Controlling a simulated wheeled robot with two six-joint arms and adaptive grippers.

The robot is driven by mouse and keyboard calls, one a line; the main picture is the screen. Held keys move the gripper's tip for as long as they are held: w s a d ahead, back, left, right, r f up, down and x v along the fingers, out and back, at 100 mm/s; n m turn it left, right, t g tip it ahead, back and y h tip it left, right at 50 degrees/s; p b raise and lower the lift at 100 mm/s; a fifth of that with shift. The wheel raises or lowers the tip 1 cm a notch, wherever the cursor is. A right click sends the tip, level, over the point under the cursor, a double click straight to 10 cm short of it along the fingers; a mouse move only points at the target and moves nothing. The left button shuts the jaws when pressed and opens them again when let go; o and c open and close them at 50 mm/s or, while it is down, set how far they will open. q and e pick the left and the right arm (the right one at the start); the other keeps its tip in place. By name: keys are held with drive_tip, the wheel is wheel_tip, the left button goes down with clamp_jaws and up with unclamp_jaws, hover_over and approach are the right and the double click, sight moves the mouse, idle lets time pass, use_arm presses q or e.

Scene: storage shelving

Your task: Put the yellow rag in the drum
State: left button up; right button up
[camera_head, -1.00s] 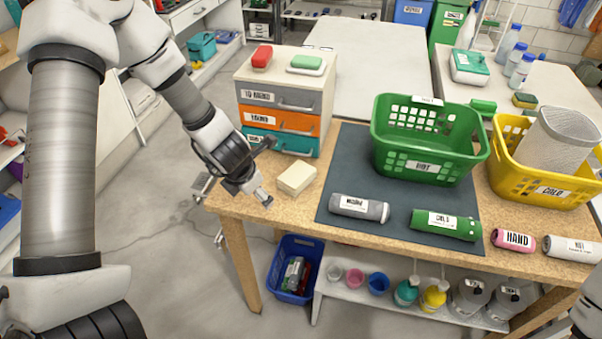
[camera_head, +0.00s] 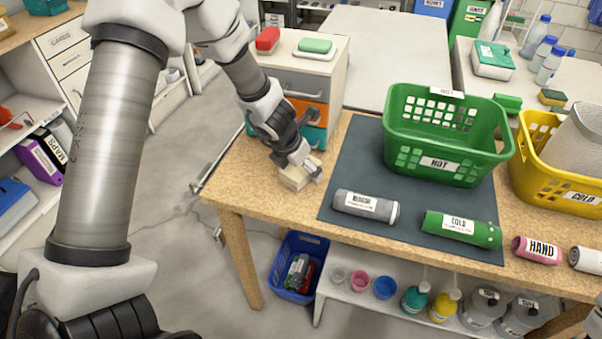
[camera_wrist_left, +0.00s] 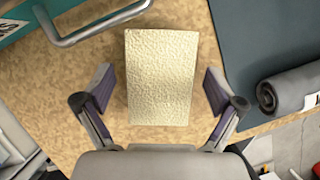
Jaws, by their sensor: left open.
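A pale yellow, rough-textured folded block, which looks like the yellow rag (camera_head: 293,181), lies near the left end of the wooden table. My left gripper (camera_head: 306,171) is over it and partly hides it. In the left wrist view the rag (camera_wrist_left: 160,80) lies between the two open fingers (camera_wrist_left: 159,92), with a gap on each side. I cannot pick out a drum for certain. A white mesh cylinder (camera_head: 580,138) lies in the yellow basket (camera_head: 545,165) at the right. My right gripper is not in view.
A drawer unit (camera_head: 325,85) stands close behind the rag. A dark mat (camera_head: 345,175) bears a green basket (camera_head: 440,160), a grey roll (camera_head: 366,206) and a green roll (camera_head: 461,228). A pink roll (camera_head: 537,250) lies to their right. Bare wood lies in front of the rag.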

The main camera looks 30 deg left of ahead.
use_arm(q)
drive_tip(key=shift+f, duration=0.2)
idle(0.3)
drive_tip(key=shift+s, duration=0.1)
drive_tip(key=c, duration=1.2)
drive_tip(key=shift+c, duration=0.2)
